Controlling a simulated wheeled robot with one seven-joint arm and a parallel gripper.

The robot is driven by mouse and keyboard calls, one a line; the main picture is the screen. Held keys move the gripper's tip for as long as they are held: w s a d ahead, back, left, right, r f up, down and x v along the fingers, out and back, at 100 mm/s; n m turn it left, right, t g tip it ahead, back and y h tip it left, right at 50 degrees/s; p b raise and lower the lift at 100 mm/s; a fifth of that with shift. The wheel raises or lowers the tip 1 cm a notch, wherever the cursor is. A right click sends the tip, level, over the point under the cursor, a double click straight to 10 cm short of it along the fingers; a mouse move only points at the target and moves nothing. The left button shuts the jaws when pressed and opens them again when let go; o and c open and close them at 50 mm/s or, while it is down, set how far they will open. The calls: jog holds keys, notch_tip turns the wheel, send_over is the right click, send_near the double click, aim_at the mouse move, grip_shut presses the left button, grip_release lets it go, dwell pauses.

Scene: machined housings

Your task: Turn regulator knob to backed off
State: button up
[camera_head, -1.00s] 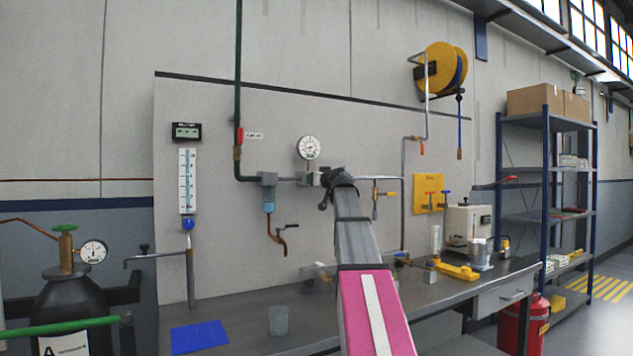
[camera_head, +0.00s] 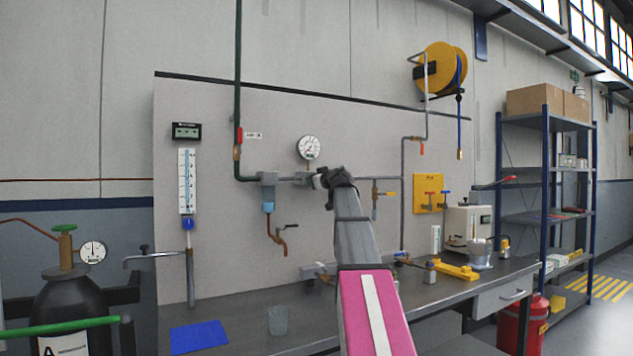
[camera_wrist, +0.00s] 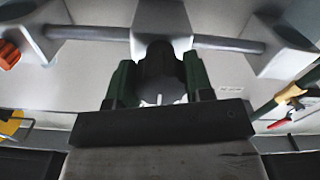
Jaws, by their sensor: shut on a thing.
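The regulator's dark round knob (camera_wrist: 160,70) sits between my gripper's two green fingers in the wrist view, with a white mark on its face toward the camera. My gripper (camera_wrist: 159,82) is shut on the knob. The pale grey regulator body (camera_wrist: 160,20) is behind the knob, on a grey pipe. In the head view my gripper (camera_head: 326,179) is at the regulator on the wall panel, and my wrist hides the knob. A round white pressure gauge (camera_head: 309,147) stands just above; its reading is too small to tell.
A filter with a blue bowl (camera_head: 268,200) hangs left of the regulator, with a copper drain pipe (camera_head: 275,230) below. A yellow-handled valve (camera_head: 386,194) is close on the right.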

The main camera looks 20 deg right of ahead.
jog(key=o, duration=0.9)
jog(key=shift+s, duration=0.1)
jog(key=s, duration=0.3)
jog(key=s+d, duration=0.1)
jog(key=s, duration=0.3)
jog(key=s+d, duration=0.1)
jog(key=s, duration=0.2)
jog(key=shift+s, duration=0.25)
